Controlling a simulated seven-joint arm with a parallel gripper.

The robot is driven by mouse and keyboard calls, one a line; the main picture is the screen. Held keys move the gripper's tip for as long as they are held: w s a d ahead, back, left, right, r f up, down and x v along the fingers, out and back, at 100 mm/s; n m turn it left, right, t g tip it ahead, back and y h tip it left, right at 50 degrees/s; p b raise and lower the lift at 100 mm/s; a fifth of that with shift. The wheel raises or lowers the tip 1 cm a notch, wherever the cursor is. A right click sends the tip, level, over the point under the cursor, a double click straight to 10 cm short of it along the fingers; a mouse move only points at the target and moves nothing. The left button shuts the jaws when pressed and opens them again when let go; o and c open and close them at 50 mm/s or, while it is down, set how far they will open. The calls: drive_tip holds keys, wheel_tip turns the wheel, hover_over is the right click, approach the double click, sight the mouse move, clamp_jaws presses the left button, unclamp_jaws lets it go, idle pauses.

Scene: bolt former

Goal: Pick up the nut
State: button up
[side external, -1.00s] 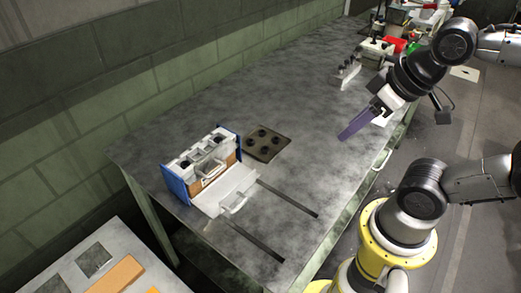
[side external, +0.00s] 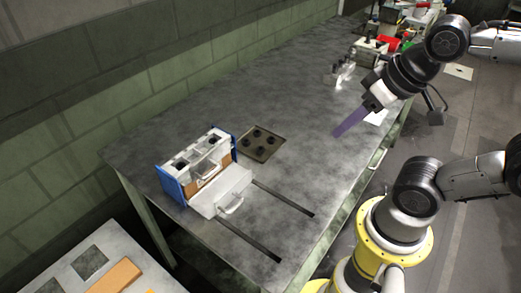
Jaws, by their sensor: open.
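My gripper (side external: 337,132), with long purple fingers, hangs over the right part of the grey table, tilted down to the left. The fingers overlap in this view and nothing shows held in them. A tan square plate (side external: 273,151) with several small dark round pieces lies left of the gripper, apart from it. I cannot tell whether any of these pieces is the nut. No nut can be made out for certain at this size.
A blue-sided box fixture (side external: 172,186) with a white handled front (side external: 222,192) stands left of the plate. Two dark rails (side external: 284,199) run from it toward the table's front edge. A small pale fixture (side external: 338,76) stands behind the gripper. The middle of the table is clear.

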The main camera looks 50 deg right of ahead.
drive_tip(key=w+r+m, duration=0.3)
drive_tip(key=m, duration=0.1)
drive_tip(key=m+g, duration=0.6)
drive_tip(key=m, duration=0.6)
hover_over(260, 148)
wheel_tip(260, 148, down, 17)
drive_tip(key=shift+d+f, duration=0.1)
drive_tip(key=shift+f, duration=0.1)
drive_tip(key=shift+s+f, duration=0.1)
drive_tip(key=shift+f, duration=3.05)
clamp_jaws()
